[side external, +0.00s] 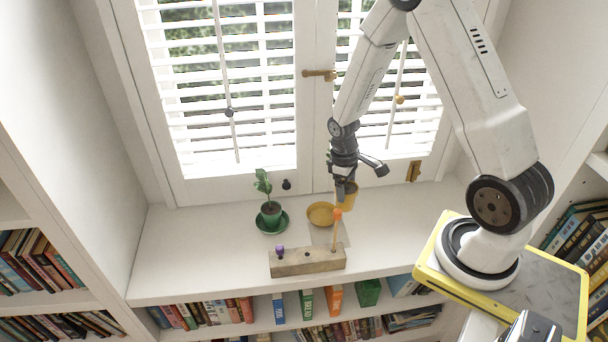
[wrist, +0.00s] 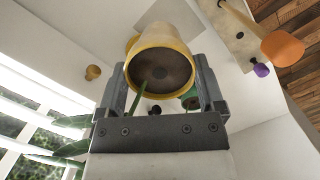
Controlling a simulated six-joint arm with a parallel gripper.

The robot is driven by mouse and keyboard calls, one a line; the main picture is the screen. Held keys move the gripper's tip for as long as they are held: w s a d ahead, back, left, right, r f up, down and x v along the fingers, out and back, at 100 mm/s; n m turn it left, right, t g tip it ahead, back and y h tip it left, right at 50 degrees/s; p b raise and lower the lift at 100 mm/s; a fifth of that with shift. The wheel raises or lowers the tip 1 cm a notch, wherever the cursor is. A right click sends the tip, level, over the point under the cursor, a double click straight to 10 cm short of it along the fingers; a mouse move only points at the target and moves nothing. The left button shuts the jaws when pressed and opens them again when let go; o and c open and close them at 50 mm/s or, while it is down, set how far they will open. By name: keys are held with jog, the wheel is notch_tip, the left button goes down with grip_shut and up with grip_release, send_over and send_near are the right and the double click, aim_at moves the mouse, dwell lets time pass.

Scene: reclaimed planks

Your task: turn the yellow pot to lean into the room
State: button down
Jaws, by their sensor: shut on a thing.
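The yellow pot (side external: 349,194) is between the fingers of my gripper (side external: 344,188), just right of a yellow saucer (side external: 320,214) and apart from it. In the wrist view my gripper (wrist: 160,85) is shut on the yellow pot (wrist: 161,38), one finger on each side. Its open top faces the camera, showing dark soil and a thin green leaf. Several blurred green leaves hang at the lower left there. Whether the pot's base touches the sill is hard to tell.
A green pot (side external: 271,209) with a plant stands on a green saucer (side external: 273,226) to the left. A wooden block (side external: 306,262) with an orange-topped peg (side external: 336,216) and a purple knob (side external: 280,251) lies in front. Window shutters are behind. The sill's left part is clear.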

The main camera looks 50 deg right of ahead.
jog(key=m, duration=0.2)
jog(key=w+f+m, duration=0.1)
jog(key=m, duration=0.3)
jog(key=shift+w+d+f+y, duration=0.2)
jog(key=shift+w+d+y, duration=0.1)
jog(key=shift+y, duration=0.1)
jog(key=w+d+f+m+t, duration=0.1)
jog(key=w+f+m, duration=0.2)
jog(key=m, duration=1.1)
jog(key=w+d+f+m+t, duration=0.1)
jog(key=w+f+m, duration=0.2)
jog(key=m, duration=1.1)
jog(key=shift+w+f+m+t, duration=0.25)
jog(key=shift+f+m+t, duration=0.15)
jog(key=shift+f, duration=0.2)
jog(key=shift+d, duration=0.1)
jog(key=shift+f, duration=0.15)
jog(key=shift+f, duration=1.4)
